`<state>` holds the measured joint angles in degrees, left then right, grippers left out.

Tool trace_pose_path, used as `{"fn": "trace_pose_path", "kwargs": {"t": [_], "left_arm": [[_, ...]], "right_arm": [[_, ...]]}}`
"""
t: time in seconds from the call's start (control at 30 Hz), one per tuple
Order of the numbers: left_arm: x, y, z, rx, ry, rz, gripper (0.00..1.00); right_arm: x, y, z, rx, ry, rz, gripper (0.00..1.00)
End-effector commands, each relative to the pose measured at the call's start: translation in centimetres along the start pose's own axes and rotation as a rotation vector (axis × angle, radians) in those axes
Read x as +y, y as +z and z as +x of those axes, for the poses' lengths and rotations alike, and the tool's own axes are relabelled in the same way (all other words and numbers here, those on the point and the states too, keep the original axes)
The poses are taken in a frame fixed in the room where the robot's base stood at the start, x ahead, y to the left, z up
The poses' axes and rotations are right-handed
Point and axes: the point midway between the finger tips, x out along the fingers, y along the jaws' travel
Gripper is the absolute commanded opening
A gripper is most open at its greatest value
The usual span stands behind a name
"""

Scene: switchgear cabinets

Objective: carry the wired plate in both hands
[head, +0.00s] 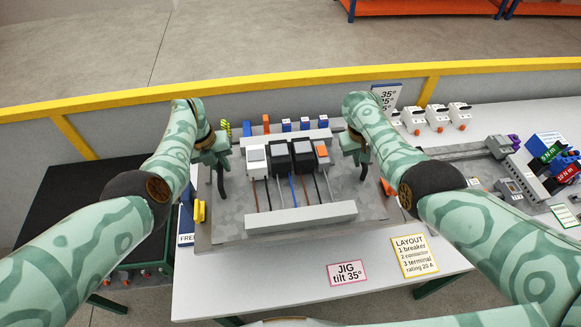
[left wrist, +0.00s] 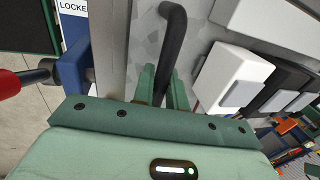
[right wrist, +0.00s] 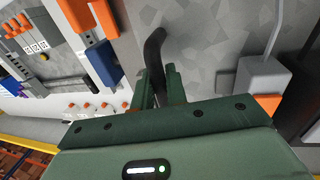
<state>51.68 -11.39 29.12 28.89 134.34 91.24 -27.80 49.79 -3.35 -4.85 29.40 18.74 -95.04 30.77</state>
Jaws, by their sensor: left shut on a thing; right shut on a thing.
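The wired plate (head: 232,207) is a grey mottled board in the middle of the head view. It carries a white device (head: 256,158), two dark devices and a grey one with an orange part (head: 322,152). Brown, blue and black wires run down to a pale lower duct (head: 300,217). My left gripper (head: 219,160) is shut on the plate's left black handle (left wrist: 175,35). My right gripper (head: 360,157) is shut on the right black handle (right wrist: 154,48). I cannot tell whether the plate touches what is under it.
White devices (head: 437,117) and a rail with blocks stand to the right. A yellow-topped barrier (head: 300,78) runs behind. A black surface (head: 75,195) is at left.

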Motion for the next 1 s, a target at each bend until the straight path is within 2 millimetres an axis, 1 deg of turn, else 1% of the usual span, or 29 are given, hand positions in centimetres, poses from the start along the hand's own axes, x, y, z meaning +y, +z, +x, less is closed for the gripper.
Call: {"fn": "trace_pose_path", "kwargs": {"t": [0.3,0.33,0.57,0.77,1.0], "left_arm": [[-0.1,0.0,-0.1,0.0,-0.003,0.0,0.0],[-0.2,0.2,-0.3,-0.005,-0.004,0.0,0.0],[-0.3,0.2,-0.8,-0.005,-0.004,0.001,0.0],[-0.6,0.2,-2.2,-0.005,-0.004,0.001,0.0],[-1.1,0.2,-4.4,-0.006,-0.004,0.001,0.0]], "right_arm": [[-0.1,0.0,-0.1,0.001,-0.002,-0.001,0.0],[0.0,-0.3,-0.3,0.007,0.0,0.0,0.0],[0.1,-0.3,-0.8,0.007,-0.001,0.0,0.0],[0.3,-0.3,-2.2,0.007,-0.001,0.0,0.0],[0.8,-0.3,-4.5,0.008,-0.001,0.0,0.0]]}}
